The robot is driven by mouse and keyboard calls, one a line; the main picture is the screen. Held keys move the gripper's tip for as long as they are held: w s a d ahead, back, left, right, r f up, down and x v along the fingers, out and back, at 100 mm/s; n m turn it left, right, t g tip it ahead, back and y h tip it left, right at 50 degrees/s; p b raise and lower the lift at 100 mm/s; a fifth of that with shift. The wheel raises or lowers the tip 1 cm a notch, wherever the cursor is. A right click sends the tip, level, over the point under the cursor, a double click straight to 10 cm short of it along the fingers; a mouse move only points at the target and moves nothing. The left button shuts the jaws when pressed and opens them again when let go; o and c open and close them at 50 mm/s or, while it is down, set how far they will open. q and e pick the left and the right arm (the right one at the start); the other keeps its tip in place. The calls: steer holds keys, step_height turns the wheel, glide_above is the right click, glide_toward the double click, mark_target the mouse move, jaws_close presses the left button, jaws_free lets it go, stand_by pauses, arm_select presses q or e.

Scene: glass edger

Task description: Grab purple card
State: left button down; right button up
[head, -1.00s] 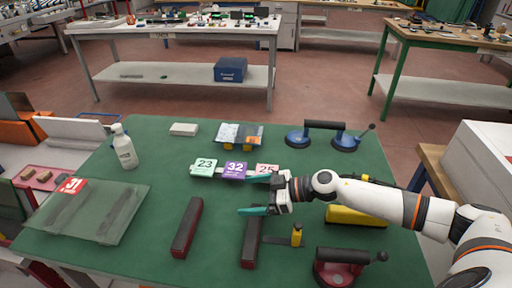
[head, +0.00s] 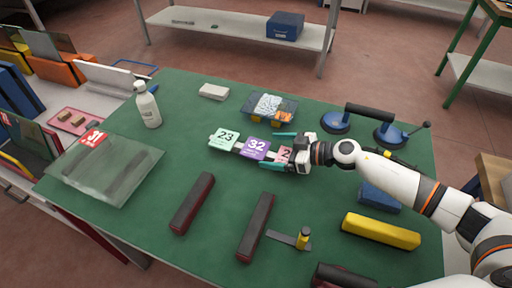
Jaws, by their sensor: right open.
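The purple card (head: 257,148), marked 32, lies in a row on the green table (head: 330,240), between a mint green card (head: 223,138) marked 23 and a pink card (head: 284,154). My right gripper (head: 276,150) comes in from the right, its two teal fingers apart. The pink card shows between the fingers, partly covered by the gripper. The fingertips are close to the right edge of the purple card, and I cannot tell whether they touch it. The purple card's face is in plain sight. My left gripper is not in view.
A white spray bottle (head: 148,106) and a glass sheet (head: 106,170) are on the left. A blue suction lifter (head: 368,112) stands at the back right. Dark red bars (head: 193,203), a yellow bar (head: 380,231) and a small tool (head: 302,239) lie in front.

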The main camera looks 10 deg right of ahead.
mark_target(262, 150)
steer(key=x, duration=0.5)
steer(key=shift+d+f, duration=0.15)
steer(key=shift+f, duration=0.15)
